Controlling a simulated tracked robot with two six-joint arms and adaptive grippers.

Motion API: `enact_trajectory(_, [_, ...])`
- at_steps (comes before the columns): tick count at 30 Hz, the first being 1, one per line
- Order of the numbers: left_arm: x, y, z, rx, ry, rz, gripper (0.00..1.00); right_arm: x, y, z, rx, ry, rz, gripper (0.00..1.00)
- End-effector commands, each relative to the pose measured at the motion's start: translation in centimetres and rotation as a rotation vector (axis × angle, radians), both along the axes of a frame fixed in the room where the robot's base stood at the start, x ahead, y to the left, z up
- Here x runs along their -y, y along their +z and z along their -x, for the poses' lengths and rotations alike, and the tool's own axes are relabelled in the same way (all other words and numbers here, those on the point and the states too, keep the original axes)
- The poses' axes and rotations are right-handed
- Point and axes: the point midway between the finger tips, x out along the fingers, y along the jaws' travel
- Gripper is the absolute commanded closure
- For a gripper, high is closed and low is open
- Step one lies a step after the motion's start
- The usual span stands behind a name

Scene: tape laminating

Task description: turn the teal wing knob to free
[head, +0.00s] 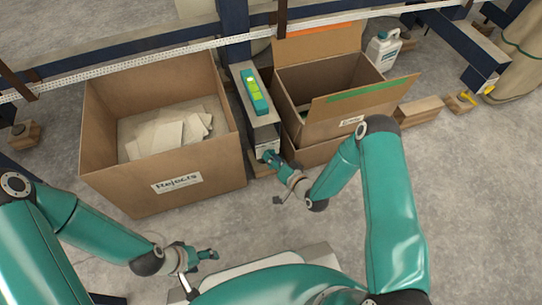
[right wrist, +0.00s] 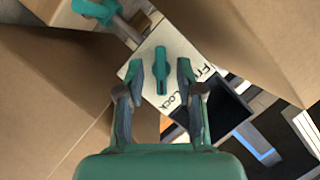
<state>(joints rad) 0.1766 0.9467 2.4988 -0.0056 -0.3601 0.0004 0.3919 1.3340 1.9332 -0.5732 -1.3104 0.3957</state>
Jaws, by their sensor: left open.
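The teal wing knob (right wrist: 160,70) sits on a pale plate (right wrist: 150,50) printed with "Free" and "Lock" in the right wrist view. Its wings run nearly up and down in that picture, with the lower end near "Lock". My right gripper (right wrist: 161,68) is open, with one finger on each side of the knob and small gaps showing. In the head view my right gripper (head: 270,156) is at the front of the narrow grey stand, hiding the knob. My left gripper (head: 212,254) is open and empty at lower middle, well away from the stand.
An open "Rejects" carton (head: 120,185) with pale sheets stands left of the stand (head: 262,122). Another open carton (head: 330,110) is close on its right. A teal and yellow-green device (head: 254,92) lies on the stand. A white jug (head: 383,50) stands behind.

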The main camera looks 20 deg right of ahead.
Motion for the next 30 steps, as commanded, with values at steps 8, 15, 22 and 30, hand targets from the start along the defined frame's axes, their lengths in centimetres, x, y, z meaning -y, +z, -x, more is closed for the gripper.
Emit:
enact_trajectory(8, [0.0, 0.02, 0.01, 0.0, 0.0, 0.0, 0.34, 0.04, 0.01, 0.01, 0.0, -0.001, 0.0, 0.77])
enact_trajectory(15, [0.0, 0.01, 0.0, 0.0, 0.0, 0.0, 0.34, 0.06, 0.0, 0.01, -0.001, -0.002, 0.0, 1.0])
enact_trajectory(22, [0.0, 0.11, 0.0, 0.0, 0.0, 0.0, 0.34, 0.27, -0.01, -0.02, -0.002, -0.005, 0.009, 1.0])
enact_trajectory(30, [0.0, 0.8, -0.01, 0.0, 0.0, 0.0, 0.34, 0.07, 0.12, 0.01, -0.001, -0.005, 0.095, 1.0])
